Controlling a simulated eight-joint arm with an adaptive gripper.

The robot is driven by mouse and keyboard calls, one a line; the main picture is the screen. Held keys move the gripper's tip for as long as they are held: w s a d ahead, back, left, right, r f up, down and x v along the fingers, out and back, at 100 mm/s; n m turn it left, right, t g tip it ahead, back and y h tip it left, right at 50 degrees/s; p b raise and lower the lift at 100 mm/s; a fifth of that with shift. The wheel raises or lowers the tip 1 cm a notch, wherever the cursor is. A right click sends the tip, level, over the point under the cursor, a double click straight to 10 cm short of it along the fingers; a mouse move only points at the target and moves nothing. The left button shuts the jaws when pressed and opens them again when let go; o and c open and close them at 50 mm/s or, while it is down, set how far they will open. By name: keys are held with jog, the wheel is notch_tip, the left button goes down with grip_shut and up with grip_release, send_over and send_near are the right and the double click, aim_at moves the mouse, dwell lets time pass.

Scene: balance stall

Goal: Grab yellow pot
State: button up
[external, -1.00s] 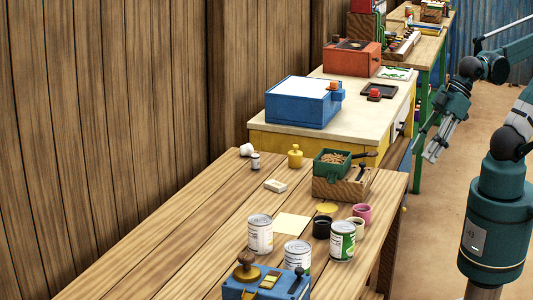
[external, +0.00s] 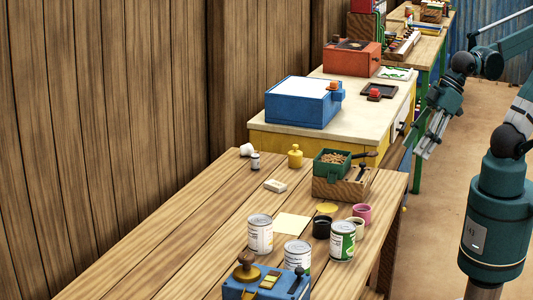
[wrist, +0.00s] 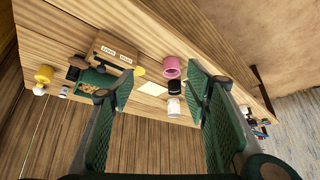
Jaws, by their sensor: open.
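The yellow pot (external: 295,156) stands upright toward the far end of the wooden table, with a small knob on top. In the wrist view the yellow pot (wrist: 44,73) is at the far left, outside the space between the fingers. My gripper (external: 428,148) hangs right of the table in the external view, well apart from the pot. In the wrist view my gripper (wrist: 158,78) has its two green fingers wide apart, with nothing held between them.
A green-topped grinder (external: 332,163) on a wooden box stands right of the pot. A white block (external: 275,186), a yellow disc (external: 327,208), a black cup (external: 321,227), a pink cup (external: 362,212) and several cans are nearer. A blue box (external: 303,102) sits on the table behind.

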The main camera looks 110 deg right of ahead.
jog(key=w+d+r+m+g+h+p, duration=0.25)
jog(key=w+d+m+p, duration=0.2)
jog(key=w+d, duration=0.45)
jog(key=m+g+h+p, duration=0.2)
jog(key=m+g+p, duration=0.2)
jog(key=m+p, duration=0.65)
send_over(296, 152)
jog(key=a+b, duration=0.2)
notch_tip(296, 152, down, 12)
jog(key=m, duration=0.2)
jog(key=shift+a+f, duration=0.2)
jog(key=shift+f, duration=0.05)
jog(key=shift+f, duration=0.1)
jog(key=shift+y+x, duration=0.25)
jog(key=shift+x, duration=0.9)
